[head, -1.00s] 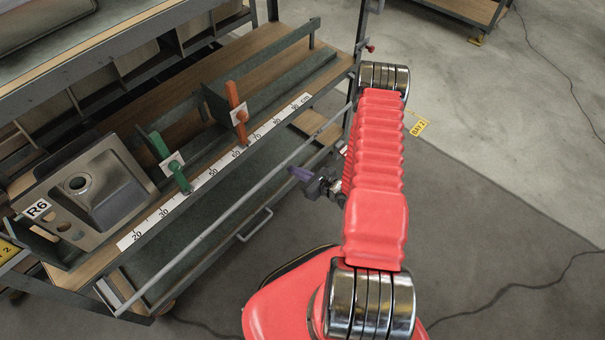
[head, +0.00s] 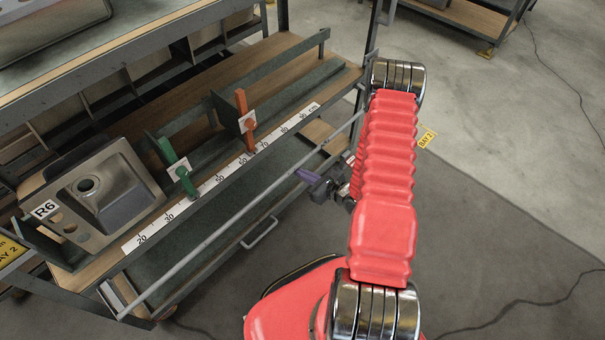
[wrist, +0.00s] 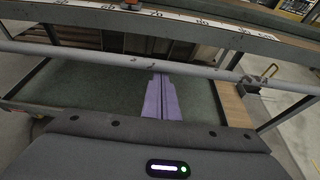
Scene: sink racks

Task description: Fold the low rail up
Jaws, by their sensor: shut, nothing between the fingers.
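The low rail (head: 220,232) is a long thin grey bar across the front of the rack, below the shelf with the number scale. It also crosses the wrist view (wrist: 90,55) from left to right. My gripper (head: 299,173) has purple fingers and is beside the rail, towards its right part, with the tips very close to it. In the wrist view the shut, empty fingers (wrist: 159,80) point towards the rail, their tips just below it in the picture. I cannot tell whether they touch it.
The shelf above holds a steel sink (head: 120,190) marked R6, a green lever (head: 178,170) and an orange lever (head: 245,122). The scale strip (head: 215,180) runs along the shelf's front edge. A U-shaped handle (head: 262,236) sticks out below the rail. The floor at right is open.

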